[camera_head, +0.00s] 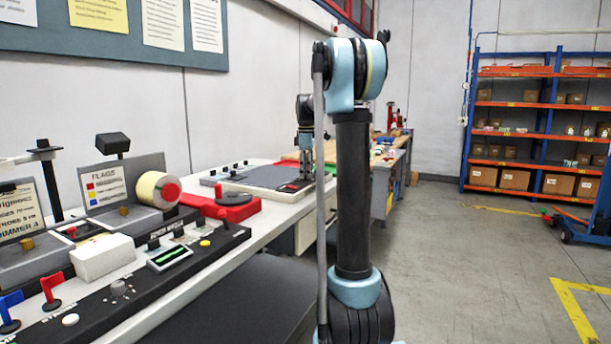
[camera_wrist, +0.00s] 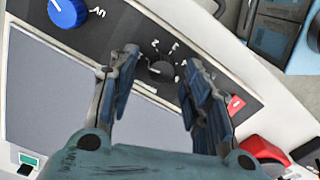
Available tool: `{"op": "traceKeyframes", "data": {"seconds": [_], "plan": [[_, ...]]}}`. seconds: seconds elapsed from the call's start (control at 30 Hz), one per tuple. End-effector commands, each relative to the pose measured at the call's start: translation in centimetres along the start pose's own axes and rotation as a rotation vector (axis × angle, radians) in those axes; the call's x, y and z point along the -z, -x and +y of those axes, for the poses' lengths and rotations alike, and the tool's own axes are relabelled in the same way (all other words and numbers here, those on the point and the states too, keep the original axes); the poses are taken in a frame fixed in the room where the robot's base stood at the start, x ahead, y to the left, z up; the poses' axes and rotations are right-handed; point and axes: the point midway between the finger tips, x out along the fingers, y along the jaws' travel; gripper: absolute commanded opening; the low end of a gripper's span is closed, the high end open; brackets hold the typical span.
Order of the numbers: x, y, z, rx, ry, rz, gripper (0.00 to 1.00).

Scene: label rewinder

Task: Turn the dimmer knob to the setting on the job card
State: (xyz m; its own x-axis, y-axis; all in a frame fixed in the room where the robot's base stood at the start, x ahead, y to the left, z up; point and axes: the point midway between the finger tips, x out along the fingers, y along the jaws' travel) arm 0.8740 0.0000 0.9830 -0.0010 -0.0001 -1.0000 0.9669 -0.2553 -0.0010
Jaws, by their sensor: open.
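A small black knob (camera_wrist: 161,71) with white scale marks around it is on a black panel strip in the wrist view. It lies between the two fingers of my gripper (camera_wrist: 160,58), which are open on either side of it. I see no clear contact, and I cannot tell its exact setting. In the head view my gripper (camera_head: 306,170) points down over the far unit with the grey panel (camera_head: 258,177); the knob there is hidden or too small. A card (camera_head: 18,212) at the left edge has a line starting "DIMMER"; it is partly cut off and its number is unclear.

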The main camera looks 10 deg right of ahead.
Motion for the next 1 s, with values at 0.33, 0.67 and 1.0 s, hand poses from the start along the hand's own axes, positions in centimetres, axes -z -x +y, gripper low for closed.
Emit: {"op": "traceKeyframes", "data": {"seconds": [0.33, 0.67, 1.0], "plan": [[-0.01, -0.71, -0.02, 0.000, 0.000, 0.000, 0.45], [-0.01, -0.69, 0.00, -0.001, 0.000, 0.000, 0.00], [0.00, -0.66, 0.08, -0.002, -0.046, 0.000, 0.00]]}}
